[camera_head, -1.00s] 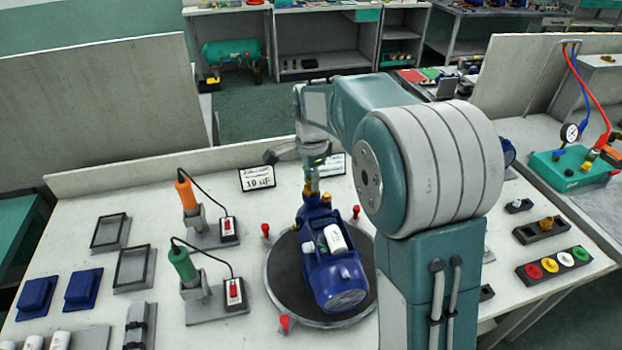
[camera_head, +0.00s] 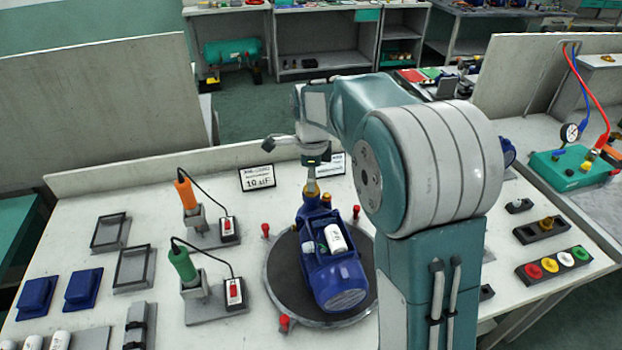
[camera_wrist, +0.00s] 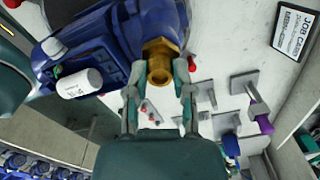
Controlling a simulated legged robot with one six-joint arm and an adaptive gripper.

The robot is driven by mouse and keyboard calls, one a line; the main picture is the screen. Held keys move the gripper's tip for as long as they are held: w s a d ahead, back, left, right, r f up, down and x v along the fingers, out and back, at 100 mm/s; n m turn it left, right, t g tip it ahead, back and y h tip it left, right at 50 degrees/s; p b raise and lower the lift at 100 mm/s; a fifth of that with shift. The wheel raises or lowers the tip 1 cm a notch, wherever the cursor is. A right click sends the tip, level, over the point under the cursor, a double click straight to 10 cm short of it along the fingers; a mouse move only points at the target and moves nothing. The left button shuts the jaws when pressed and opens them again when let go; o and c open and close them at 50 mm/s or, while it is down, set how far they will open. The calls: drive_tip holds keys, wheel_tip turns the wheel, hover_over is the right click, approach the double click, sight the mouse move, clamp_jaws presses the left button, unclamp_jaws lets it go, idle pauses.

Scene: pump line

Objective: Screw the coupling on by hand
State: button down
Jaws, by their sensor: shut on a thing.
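The blue pump (camera_head: 338,278) lies on the round dark turntable (camera_head: 283,286), with a white cylinder (camera_head: 335,237) on its side. The brass coupling (camera_head: 312,187) sits at the pump's far end, and it also shows in the wrist view (camera_wrist: 160,70) against the blue pump body (camera_wrist: 112,40). My gripper (camera_wrist: 159,62) has one finger on each side of the coupling and is shut on it. In the head view my gripper is above the coupling, and its fingers are hard to make out. The thread under the coupling is hidden.
Red-topped pegs (camera_head: 284,322) stand around the turntable. An orange-handled tool (camera_head: 186,193) and a green-handled tool (camera_head: 182,264) stand in holders to the left. A labelled card (camera_head: 257,178) stands behind. A button box (camera_head: 553,265) lies at the right.

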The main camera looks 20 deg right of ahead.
drive_tip(key=shift+f, duration=0.1)
drive_tip(key=m, duration=0.3)
drive_tip(key=shift+m, duration=0.3)
drive_tip(key=c, duration=0.5)
unclamp_jaws()
drive_tip(key=shift+c, duration=0.2)
drive_tip(key=shift+n, duration=1.8)
